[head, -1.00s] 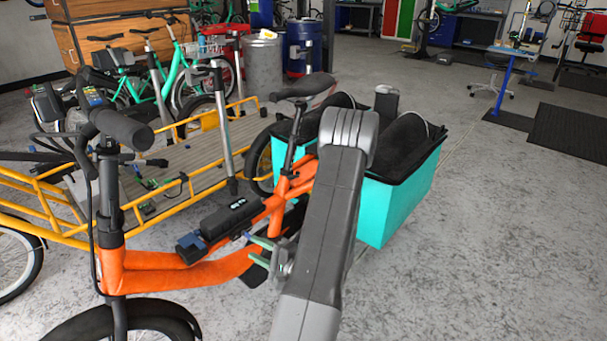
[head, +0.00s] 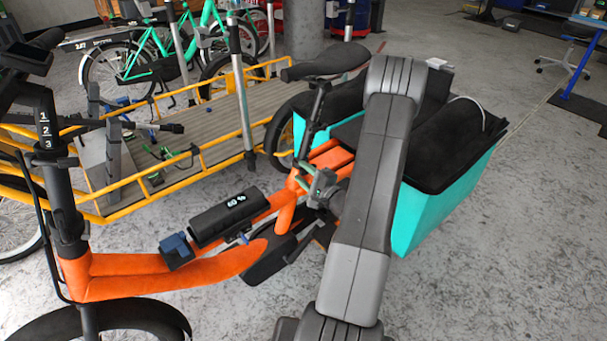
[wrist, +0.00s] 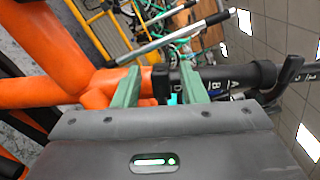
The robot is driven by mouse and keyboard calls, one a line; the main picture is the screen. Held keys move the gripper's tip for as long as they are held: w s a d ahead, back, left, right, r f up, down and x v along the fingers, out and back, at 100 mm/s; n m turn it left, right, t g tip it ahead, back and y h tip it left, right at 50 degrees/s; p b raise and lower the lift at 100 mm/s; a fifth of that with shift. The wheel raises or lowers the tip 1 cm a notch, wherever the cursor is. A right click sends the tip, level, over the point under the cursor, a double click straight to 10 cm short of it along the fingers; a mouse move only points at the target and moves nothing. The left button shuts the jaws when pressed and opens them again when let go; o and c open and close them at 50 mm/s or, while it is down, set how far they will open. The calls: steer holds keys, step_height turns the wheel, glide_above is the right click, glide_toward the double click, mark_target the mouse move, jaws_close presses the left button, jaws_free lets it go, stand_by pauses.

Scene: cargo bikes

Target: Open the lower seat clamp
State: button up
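The orange bike's black seat post (head: 316,105) rises from the orange frame (head: 285,215) to the black saddle (head: 325,62). In the wrist view, the post (wrist: 235,77) carries white letters and leaves the orange tube sideways across the picture. A dark lever-like part, seemingly the lower seat clamp (wrist: 160,85), sits where the tube meets the post. My gripper (wrist: 158,88) is open, with a green finger on each side of this part. I cannot tell whether either finger touches it. In the head view, my gripper (head: 321,186) is beside the seat tube and partly hides the clamp.
A second dark lever (wrist: 291,70) shows farther up the post. The teal cargo box (head: 430,215) stands behind my arm. A yellow cargo bike (head: 195,150) is beyond the orange bike. A black battery (head: 224,217) sits on the orange frame.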

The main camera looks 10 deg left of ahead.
steer(key=shift+w+a, duration=0.15)
jaws_close()
